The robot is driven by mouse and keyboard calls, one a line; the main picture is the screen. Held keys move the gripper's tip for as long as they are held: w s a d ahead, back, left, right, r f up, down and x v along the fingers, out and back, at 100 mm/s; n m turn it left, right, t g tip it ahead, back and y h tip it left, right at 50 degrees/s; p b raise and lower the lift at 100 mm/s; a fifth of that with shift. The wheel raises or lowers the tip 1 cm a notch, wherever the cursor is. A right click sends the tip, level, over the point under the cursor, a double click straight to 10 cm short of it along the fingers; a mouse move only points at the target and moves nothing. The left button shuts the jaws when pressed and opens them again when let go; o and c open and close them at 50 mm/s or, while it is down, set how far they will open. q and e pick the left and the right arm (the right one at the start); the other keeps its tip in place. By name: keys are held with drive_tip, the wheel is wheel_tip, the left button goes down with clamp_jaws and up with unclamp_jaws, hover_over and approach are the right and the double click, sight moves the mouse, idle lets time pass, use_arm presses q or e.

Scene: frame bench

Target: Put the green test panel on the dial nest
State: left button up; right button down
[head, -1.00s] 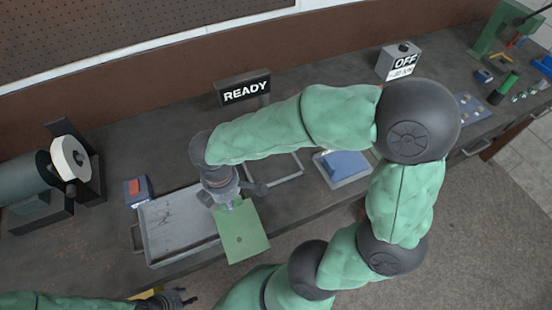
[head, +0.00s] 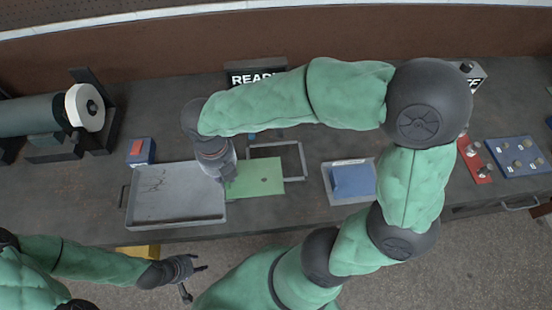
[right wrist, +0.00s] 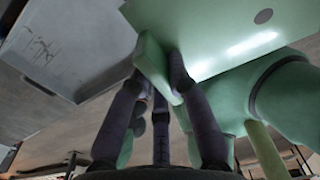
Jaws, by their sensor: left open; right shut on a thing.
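The green test panel (head: 260,182) is a flat plate with a small round hole. My right gripper (head: 229,178) is shut on its left edge; the hold also shows in the right wrist view, where the panel (right wrist: 225,25) fills the top right. In the head view the panel lies right of the grey tray and overlaps the front left of an open grey frame (head: 303,160). Its height above the bench is unclear. I cannot tell for sure whether this frame is the dial nest. My left gripper (head: 194,277) is open and empty, in front of the bench.
The grey tray (head: 180,212) has only scratch-like marks inside. A light tray with a blue piece (head: 352,181) stands right of the frame. A READY sign (head: 255,75) stands behind. A blue box with a red top (head: 141,150) and a motor-like machine (head: 85,107) are left.

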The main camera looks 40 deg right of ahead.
drive_tip(key=w+d+f+b, duration=0.1)
drive_tip(key=w+d+f, duration=0.1)
drive_tip(key=d, duration=0.1)
drive_tip(key=w+d+f+b, duration=0.1)
drive_tip(key=d+f, duration=0.2)
drive_tip(key=d, duration=0.1)
drive_tip(key=w+d+f+b, duration=0.1)
drive_tip(key=w+d+f, duration=0.1)
drive_tip(key=d+f, duration=0.1)
drive_tip(key=shift+w+d+f, duration=0.25)
drive_tip(key=shift+w+d, duration=0.1)
drive_tip(key=shift+d, duration=0.15)
drive_tip(key=shift+w+d+f+b, duration=0.2)
drive_tip(key=shift+d+f+b, duration=0.1)
drive_tip(key=shift+d+f, duration=0.15)
drive_tip(key=shift+w+d+f+b, duration=0.15)
drive_tip(key=shift+f+b, duration=0.35)
drive_tip(key=shift+f, duration=1.25)
drive_tip(key=shift+f, duration=0.2)
drive_tip(key=c, duration=1.2)
unclamp_jaws()
drive_tip(key=shift+r+p, duration=1.15)
drive_tip(key=shift+r, duration=2.8)
